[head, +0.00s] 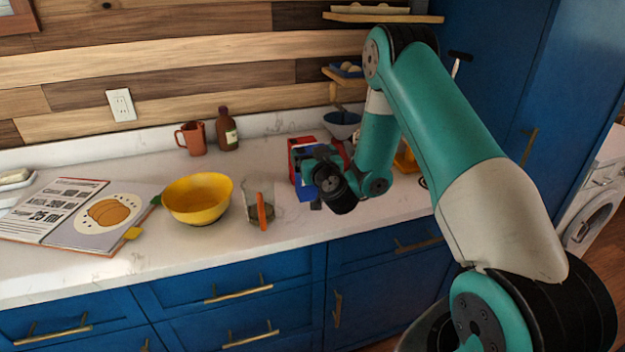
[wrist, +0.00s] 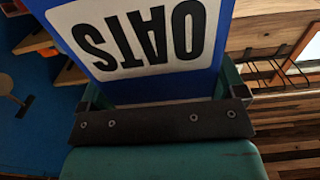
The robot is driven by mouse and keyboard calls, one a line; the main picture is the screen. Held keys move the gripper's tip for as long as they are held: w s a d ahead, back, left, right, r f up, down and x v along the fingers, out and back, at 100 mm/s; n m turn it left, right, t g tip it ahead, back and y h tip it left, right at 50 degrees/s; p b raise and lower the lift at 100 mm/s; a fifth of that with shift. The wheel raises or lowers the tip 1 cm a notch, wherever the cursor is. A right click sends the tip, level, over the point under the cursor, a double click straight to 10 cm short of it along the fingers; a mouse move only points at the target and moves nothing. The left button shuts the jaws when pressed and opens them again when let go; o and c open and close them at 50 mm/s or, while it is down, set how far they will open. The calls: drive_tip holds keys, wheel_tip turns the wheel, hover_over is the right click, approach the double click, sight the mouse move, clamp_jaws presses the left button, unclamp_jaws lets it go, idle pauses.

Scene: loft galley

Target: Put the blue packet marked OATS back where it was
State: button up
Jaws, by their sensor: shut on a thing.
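The blue packet marked OATS (wrist: 150,38) fills much of the wrist view, its white label upside down there. My gripper (wrist: 163,95) is shut on it, with a finger at each side of the packet. In the head view my gripper (head: 312,172) is over the right part of the counter, and only bits of the blue packet (head: 303,190) show around it. A red item (head: 296,146) shows right behind the packet. I cannot tell whether the packet touches the counter or the red item.
A glass (head: 259,208) with an orange item and a yellow bowl (head: 198,199) stand left of my gripper. A mug (head: 193,138), a brown bottle (head: 227,130) and a blue-grey bowl (head: 342,124) are farther back. An open cookbook (head: 82,212) lies left. Clear counter lies behind the glass.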

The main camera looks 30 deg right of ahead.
wheel_tip(320, 180, down, 4)
drive_tip(key=b, duration=0.4)
drive_tip(key=shift+f, duration=0.15)
drive_tip(key=o, duration=1.2)
drive_tip(key=shift+o, duration=0.2)
